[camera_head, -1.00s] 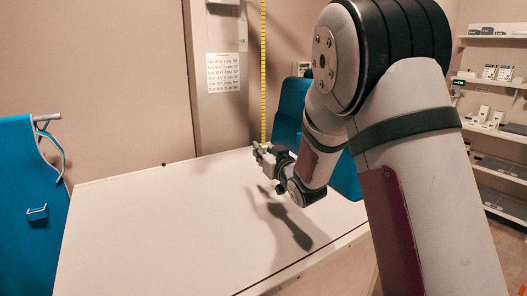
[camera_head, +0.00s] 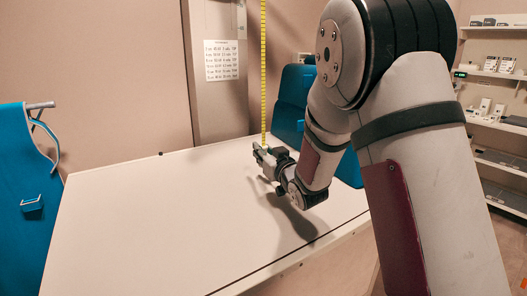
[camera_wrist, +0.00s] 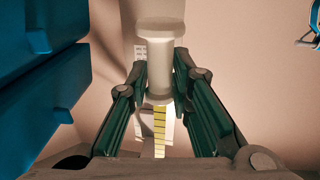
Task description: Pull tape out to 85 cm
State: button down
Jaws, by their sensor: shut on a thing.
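The yellow tape (camera_head: 263,70) with dark marks hangs as a straight vertical strip from above the top edge of the head view down to my gripper (camera_head: 259,150). In the wrist view the tape (camera_wrist: 160,128) runs between my fingers. My gripper (camera_wrist: 160,80) is shut on the pale, flanged tape pull (camera_wrist: 160,60) at the tape's end. In the head view my gripper is low over the white table top, near its far edge. The tape's upper end and housing are out of view, and no reading on it is legible.
The white table top (camera_head: 150,215) is bare on the left and in front. A printed chart (camera_head: 221,60) hangs on the grey column behind. Blue padded pieces (camera_head: 291,100) stand behind my gripper. A blue panel (camera_head: 25,190) is at left, shelves (camera_head: 495,130) at right.

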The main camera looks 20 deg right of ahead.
jog(key=c, duration=1.5)
grip_release()
jog(key=shift+c, duration=0.2)
jog(key=s+d, duration=0.2)
jog(key=s, duration=1)
jog(key=s+a+f+m+g+h, duration=0.1)
jog(key=s+g, duration=0.7)
jog(key=s, duration=1.3)
jog(key=s+a+m+g+h, duration=0.15)
jog(key=s+g, duration=0.75)
jog(key=s, duration=1.1)
notch_tip(320, 180, up, 17)
jog(key=t+p, duration=0.3)
jog(key=p, duration=1.3)
jog(key=shift+d+r+n, duration=0.15)
jog(key=shift+d+n, duration=0.2)
jog(key=shift+d, duration=0.05)
